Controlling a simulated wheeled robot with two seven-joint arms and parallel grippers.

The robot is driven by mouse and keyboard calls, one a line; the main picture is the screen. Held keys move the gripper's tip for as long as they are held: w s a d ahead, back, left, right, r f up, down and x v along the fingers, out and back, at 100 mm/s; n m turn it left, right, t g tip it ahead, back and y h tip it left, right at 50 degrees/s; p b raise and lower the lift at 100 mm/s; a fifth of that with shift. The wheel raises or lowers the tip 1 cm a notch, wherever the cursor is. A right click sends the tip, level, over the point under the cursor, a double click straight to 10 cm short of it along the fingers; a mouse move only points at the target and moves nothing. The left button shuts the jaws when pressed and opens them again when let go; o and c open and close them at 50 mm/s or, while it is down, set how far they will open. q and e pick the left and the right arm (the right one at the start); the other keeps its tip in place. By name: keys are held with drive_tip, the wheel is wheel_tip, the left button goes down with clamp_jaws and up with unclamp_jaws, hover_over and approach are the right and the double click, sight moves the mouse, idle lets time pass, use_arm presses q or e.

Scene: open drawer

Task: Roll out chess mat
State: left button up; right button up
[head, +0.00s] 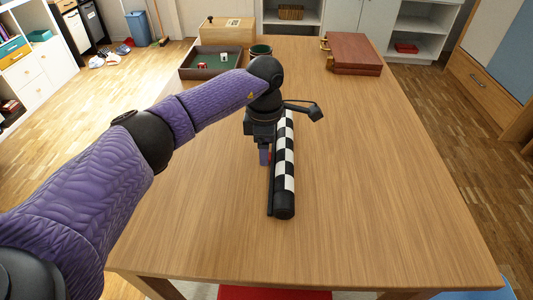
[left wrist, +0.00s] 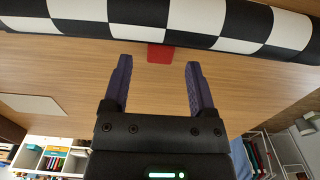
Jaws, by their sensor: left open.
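The chess mat (head: 286,180) is rolled into a black-and-white checkered tube lying lengthwise near the middle of the table. In the left wrist view the rolled mat (left wrist: 138,14) crosses the top of the picture. A small red tab (left wrist: 160,53) sticks out from under its edge. My left gripper (head: 265,157) is just left of the roll, pointing down, with the tab partly hidden behind its finger. In the left wrist view the open left gripper (left wrist: 157,66) has its fingers on either side of the tab, short of the roll. My right gripper is not in view.
The wooden table (head: 390,200) is clear right of the roll and in front of it. At the back stand a green-lined tray (head: 185,72) with dice, a dark cup (head: 261,50), a wooden box (head: 228,34) and a reddish-brown case (head: 355,52).

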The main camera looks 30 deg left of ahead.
use_arm(q)
drive_tip(key=shift+f, duration=0.7)
clamp_jaws()
idle(0.9)
